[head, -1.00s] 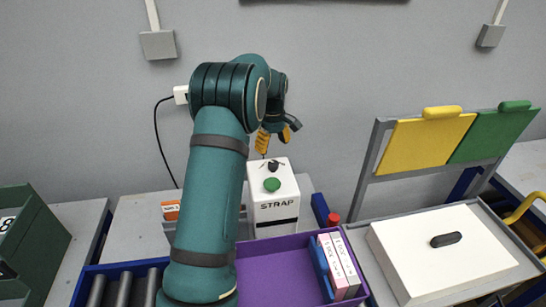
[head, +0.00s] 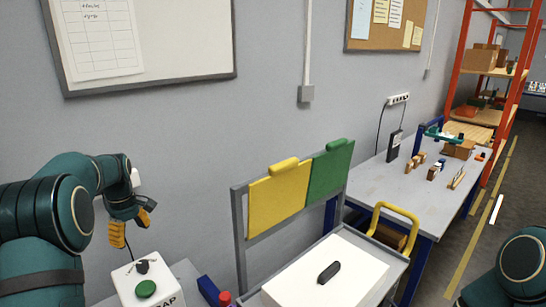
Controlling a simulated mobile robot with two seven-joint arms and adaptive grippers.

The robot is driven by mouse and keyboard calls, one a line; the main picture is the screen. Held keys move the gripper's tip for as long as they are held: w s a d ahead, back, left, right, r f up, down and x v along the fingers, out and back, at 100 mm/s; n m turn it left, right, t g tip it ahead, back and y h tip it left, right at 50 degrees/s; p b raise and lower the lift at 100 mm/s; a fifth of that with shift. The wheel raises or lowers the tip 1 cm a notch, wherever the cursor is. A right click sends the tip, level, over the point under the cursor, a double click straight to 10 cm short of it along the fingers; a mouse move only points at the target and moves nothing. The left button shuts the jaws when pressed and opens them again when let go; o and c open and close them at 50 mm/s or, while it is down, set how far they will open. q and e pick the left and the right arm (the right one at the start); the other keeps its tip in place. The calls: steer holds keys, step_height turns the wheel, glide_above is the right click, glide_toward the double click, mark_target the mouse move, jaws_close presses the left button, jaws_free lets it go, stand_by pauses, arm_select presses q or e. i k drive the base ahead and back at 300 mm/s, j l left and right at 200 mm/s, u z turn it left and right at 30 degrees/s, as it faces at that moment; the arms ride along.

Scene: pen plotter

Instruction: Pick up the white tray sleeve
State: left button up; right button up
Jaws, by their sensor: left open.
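A white box-like cover with a black handle (head: 329,272) on top rests in the grey tray (head: 392,258) at bottom centre. The white cover (head: 350,262) is the likely sleeve, but I cannot be sure; the frame cuts off its near part. My left gripper (head: 131,227) hangs at the left with its yellow-padded fingers apart, open and empty. It is above and behind the white STRAP box, well left of the white cover. My right gripper is out of view; only a teal part of that arm shows at bottom right.
A yellow panel (head: 278,200) and a green panel (head: 329,177) stand on a grey frame behind the tray. A yellow loop handle (head: 414,227) rises at its right. The STRAP box (head: 147,287) has a green button. A bench (head: 385,186) with small parts stands farther right.

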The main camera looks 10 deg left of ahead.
mark_target(336, 273)
steer(key=k+l, duration=0.75)
steer(key=l, duration=0.2)
